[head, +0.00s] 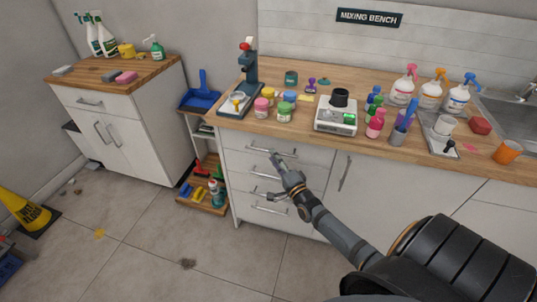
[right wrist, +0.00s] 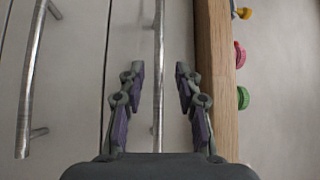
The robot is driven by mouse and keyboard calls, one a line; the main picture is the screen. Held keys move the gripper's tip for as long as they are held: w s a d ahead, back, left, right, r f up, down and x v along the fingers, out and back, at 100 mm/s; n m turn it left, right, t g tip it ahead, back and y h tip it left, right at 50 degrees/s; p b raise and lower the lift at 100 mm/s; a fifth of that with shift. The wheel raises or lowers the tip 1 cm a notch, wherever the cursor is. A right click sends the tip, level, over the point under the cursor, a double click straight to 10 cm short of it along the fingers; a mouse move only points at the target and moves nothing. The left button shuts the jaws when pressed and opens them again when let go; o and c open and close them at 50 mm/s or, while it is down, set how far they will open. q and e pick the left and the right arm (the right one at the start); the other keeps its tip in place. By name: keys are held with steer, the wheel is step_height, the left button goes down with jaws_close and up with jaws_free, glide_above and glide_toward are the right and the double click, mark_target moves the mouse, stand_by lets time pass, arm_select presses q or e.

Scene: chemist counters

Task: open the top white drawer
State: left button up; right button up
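The top white drawer (head: 310,153) is closed, just under the wooden counter of the mixing bench. Its silver bar handle (head: 258,149) shows partly behind my right gripper (head: 276,161). In the right wrist view, turned sideways, the handle (right wrist: 158,50) runs between the two fingers of the right gripper (right wrist: 160,74). The fingers are open, one on each side of the bar, with a visible gap to it. How far the bar lies beyond the fingertips is hard to tell. My left gripper is not in view.
The counter edge (right wrist: 213,80) lies close beside one finger. The second drawer's handle (right wrist: 32,75) is on the other side. Jars, bottles and a scale (head: 336,117) stand on the counter. A low wooden shelf (head: 214,208) and blue dustpan (head: 200,98) are left of the drawers.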

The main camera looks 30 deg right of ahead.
steer(key=shift+w+d+r, duration=0.1)
steer(key=shift+w, duration=0.85)
steer(key=shift+w+d+r, duration=0.1)
steer(key=shift+w, duration=0.85)
jaws_close()
